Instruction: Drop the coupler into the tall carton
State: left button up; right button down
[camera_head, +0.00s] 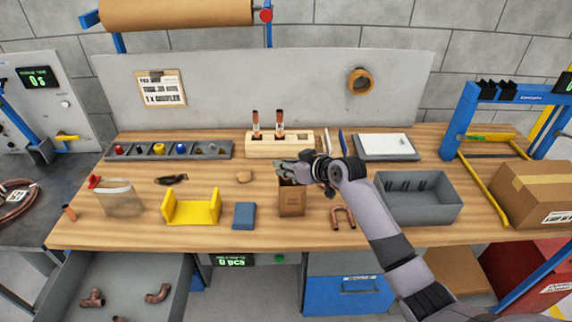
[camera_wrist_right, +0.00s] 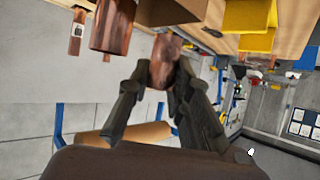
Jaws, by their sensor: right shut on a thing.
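The tall carton (camera_head: 292,202) is a small brown box standing at the front middle of the bench, with its dark opening partly hidden by my right gripper. My right gripper (camera_head: 284,168) is over the top of the carton, reaching in from the right. In the right wrist view, the gripper (camera_wrist_right: 161,78) is shut on the coupler (camera_wrist_right: 163,60), a short copper piece between the fingertips. A brown surface that looks like the carton (camera_wrist_right: 168,14) shows just beyond the coupler there. The coupler cannot be made out in the head view. My left gripper is not in view.
A blue box (camera_head: 244,216) and a yellow holder (camera_head: 190,208) stand left of the carton. A copper U-bend (camera_head: 343,217) and a grey bin (camera_head: 420,208) lie to its right. A wooden block (camera_head: 262,147) with upright copper tubes stands behind.

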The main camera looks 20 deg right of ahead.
jog(key=shift+f, duration=0.5)
jog(key=shift+b, duration=0.3)
jog(key=shift+f, duration=0.4)
jog(key=c, duration=1.4)
grip_release()
jog(key=shift+o, duration=0.2)
